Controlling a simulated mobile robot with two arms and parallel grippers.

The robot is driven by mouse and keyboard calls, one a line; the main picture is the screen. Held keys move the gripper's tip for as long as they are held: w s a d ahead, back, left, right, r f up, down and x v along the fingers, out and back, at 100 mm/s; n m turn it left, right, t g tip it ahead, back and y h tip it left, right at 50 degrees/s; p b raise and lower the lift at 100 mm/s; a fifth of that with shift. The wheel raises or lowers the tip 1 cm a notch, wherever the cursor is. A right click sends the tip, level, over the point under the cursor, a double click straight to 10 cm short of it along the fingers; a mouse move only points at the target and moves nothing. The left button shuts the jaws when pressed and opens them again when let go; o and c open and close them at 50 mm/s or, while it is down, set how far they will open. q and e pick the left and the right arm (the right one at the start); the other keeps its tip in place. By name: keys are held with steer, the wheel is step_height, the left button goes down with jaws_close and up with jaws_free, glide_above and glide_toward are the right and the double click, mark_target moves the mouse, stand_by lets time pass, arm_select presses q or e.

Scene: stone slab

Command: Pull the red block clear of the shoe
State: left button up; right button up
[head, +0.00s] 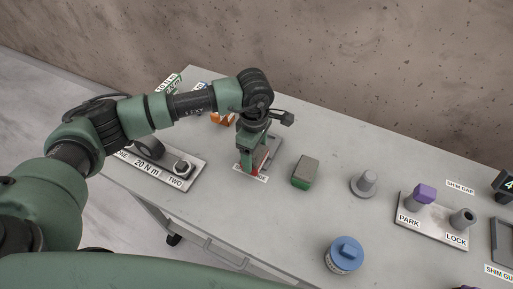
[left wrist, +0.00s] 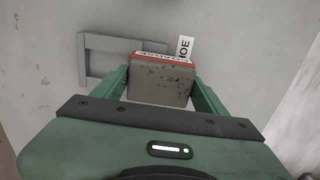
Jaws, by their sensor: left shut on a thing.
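In the head view my left gripper (head: 254,165) points down and is shut on the block, which shows only as a bit of red (head: 263,158). The shoe (left wrist: 96,58) is a grey bracket behind and left of the block, partly hidden by it; it also shows in the head view (head: 276,146). I cannot tell whether they touch. My right gripper is not in view.
A green-edged block (head: 306,171) stands just right of my left gripper. Further right are a grey knob (head: 364,182), a blue-lidded jar (head: 345,254) and a PARK/LOCK plate (head: 432,228). A 20 N m plate (head: 150,172) lies left. Bare slab shows in front of the gripper.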

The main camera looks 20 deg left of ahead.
arm_select(q)
steer(key=shift+s+a, duration=0.2)
steer(key=shift+s, duration=0.95)
steer(key=shift+s+a+r+p, duration=0.1)
steer(key=shift+s+r+p, duration=0.4)
steer(key=shift+r+p, duration=0.2)
steer(key=shift+s+a+r+p, duration=0.2)
steer(key=shift+s+r+p, duration=0.35)
steer(key=shift+s+r, duration=0.35)
